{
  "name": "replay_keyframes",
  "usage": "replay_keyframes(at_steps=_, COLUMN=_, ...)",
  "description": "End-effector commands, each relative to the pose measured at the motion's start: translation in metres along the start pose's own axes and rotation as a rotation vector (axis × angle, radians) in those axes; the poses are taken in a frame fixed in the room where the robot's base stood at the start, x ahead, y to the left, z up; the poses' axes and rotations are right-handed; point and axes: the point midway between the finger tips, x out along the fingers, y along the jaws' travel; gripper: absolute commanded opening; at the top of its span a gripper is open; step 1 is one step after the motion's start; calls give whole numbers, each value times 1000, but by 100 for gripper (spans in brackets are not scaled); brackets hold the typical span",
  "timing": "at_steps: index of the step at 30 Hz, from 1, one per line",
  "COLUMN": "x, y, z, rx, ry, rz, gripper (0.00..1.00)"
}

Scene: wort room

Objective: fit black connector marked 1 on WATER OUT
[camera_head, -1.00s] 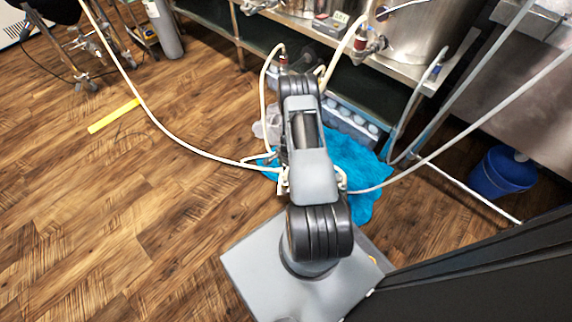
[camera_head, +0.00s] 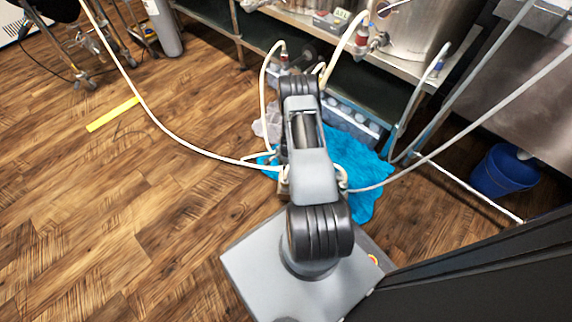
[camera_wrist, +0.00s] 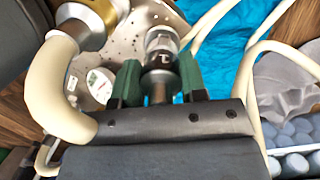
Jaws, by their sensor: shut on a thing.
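In the wrist view my gripper (camera_wrist: 160,82) has green fingers on either side of a black connector (camera_wrist: 160,60), shut on it. The connector carries a light mark that looks like a 1, turned in the picture, and a clear or silvery round end points away from me. Beyond it is a pale metal plate (camera_wrist: 127,45) with small holes. A brass-coloured fitting (camera_wrist: 98,14) with a thick cream hose (camera_wrist: 50,85) is at upper left. I cannot read any WATER OUT label. In the head view my arm hides the gripper and connector.
A blue cloth (camera_head: 350,165) lies on the wood floor, also in the wrist view (camera_wrist: 232,30). Cream hoses (camera_head: 165,130) run across both sides. A crate (camera_head: 352,122) with rounded items stands behind the arm, under the steel bench. A blue bucket (camera_head: 503,172) is at right. Left floor is mostly clear.

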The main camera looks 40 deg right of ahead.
Motion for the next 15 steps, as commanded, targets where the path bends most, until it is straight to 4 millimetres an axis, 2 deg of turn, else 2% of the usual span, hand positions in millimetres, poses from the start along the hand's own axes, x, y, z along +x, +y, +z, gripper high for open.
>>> replay_keyframes(at_steps=15, x=11, y=0, z=-2, rx=0, ry=0, rz=0, gripper=11)
